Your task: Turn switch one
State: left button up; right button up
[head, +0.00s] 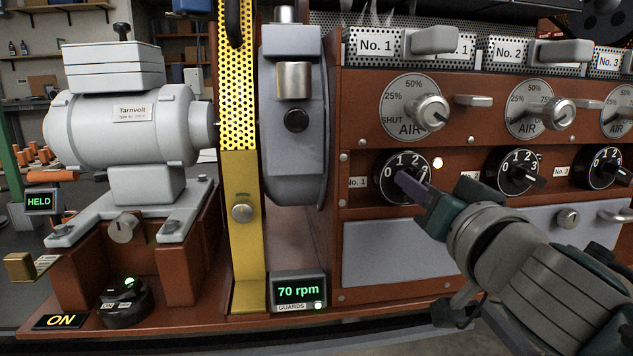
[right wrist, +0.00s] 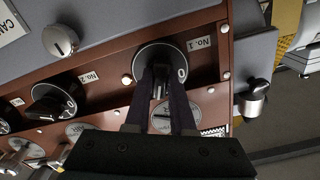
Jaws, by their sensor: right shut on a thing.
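Switch one is the black round dial (head: 385,186) marked 0 to 3, beside the "No. 1" label on the brown panel. My right gripper (head: 408,188) is shut on its knob, reaching in from the lower right. In the right wrist view both fingers of my right gripper (right wrist: 163,95) straddle the knob of the switch one dial (right wrist: 145,57). The fingers hide most of the knob, so I cannot tell its exact setting. My left gripper is not in view.
The No. 2 dial (head: 516,170) and No. 3 dial (head: 604,166) sit to the right on the panel. The No. 1 air knob (head: 431,111) is above. A yellow guard (head: 240,180) and a motor (head: 130,125) stand left. A display (head: 299,290) reads 70 rpm.

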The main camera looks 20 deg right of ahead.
grip_shut()
jog(key=shift+n, duration=0.3)
jog(key=n+p, duration=0.2)
jog(key=n, duration=1.5)
dwell(0.6)
jog(key=o, duration=0.7)
grip_release()
jog(key=shift+c, duration=0.2)
